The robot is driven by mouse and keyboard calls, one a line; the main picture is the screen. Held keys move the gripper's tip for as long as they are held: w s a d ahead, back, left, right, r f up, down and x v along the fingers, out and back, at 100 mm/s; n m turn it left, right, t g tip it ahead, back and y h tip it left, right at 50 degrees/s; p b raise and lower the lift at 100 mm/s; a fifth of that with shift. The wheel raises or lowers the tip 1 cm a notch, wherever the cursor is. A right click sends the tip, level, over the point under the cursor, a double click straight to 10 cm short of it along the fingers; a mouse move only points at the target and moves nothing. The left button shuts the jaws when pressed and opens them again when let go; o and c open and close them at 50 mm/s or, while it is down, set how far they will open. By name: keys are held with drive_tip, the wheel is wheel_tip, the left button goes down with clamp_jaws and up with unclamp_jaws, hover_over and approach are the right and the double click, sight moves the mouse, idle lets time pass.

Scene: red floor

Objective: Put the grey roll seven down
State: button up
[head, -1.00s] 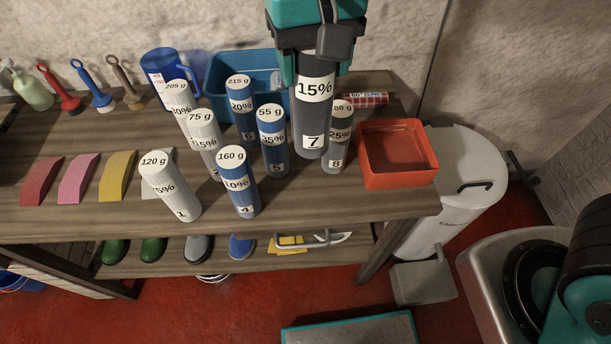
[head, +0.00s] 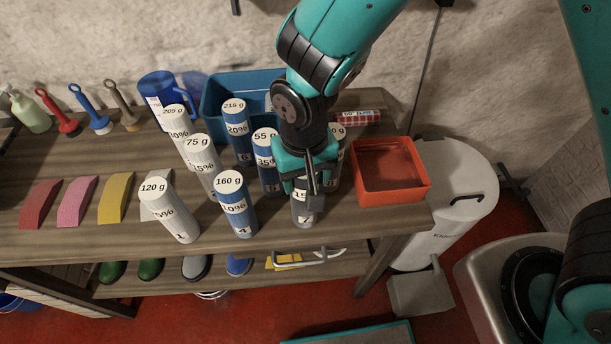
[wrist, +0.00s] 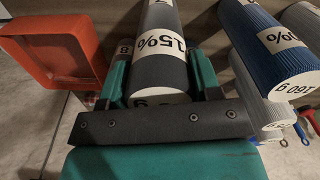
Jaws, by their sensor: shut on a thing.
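The grey roll seven (head: 304,207) is upright at the front right of the wooden table, with its 15% label and the number 7 partly showing. My gripper (head: 308,178) is shut on its upper part from above and hides its top. In the wrist view the grey roll (wrist: 161,50) stands between my two fingers (wrist: 160,82). Its base appears at or very near the tabletop; I cannot tell whether it touches.
The blue roll four (head: 236,206) stands to the left, and blue roll five (head: 266,160) behind. Grey roll eight (head: 336,165) is behind, partly hidden by my gripper. A red tray (head: 425,185) is close on the right. The table's front edge is near the held roll.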

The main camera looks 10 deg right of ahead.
drive_tip(key=shift+f, duration=0.9)
drive_tip(key=shift+f, duration=0.2)
drive_tip(key=o, duration=1.2)
drive_tip(key=shift+r, duration=0.15)
wheel_tip(320, 180, up, 12)
drive_tip(key=shift+r+b, duration=0.15)
drive_tip(key=shift+b, duration=1.05)
drive_tip(key=s+d+r+n+y, duration=0.1)
drive_tip(key=s+d+r, duration=0.1)
drive_tip(key=s+d, duration=0.1)
drive_tip(key=s+d+r+n+y, duration=0.1)
drive_tip(key=s+d+r+n, duration=0.1)
drive_tip(key=s+d+r, duration=0.1)
drive_tip(key=s+d+r+n+y, duration=0.2)
drive_tip(key=s+d+r, duration=0.1)
drive_tip(key=s+d, duration=0.1)
drive_tip(key=shift+s+d, duration=0.1)
drive_tip(key=shift+s, duration=0.2)
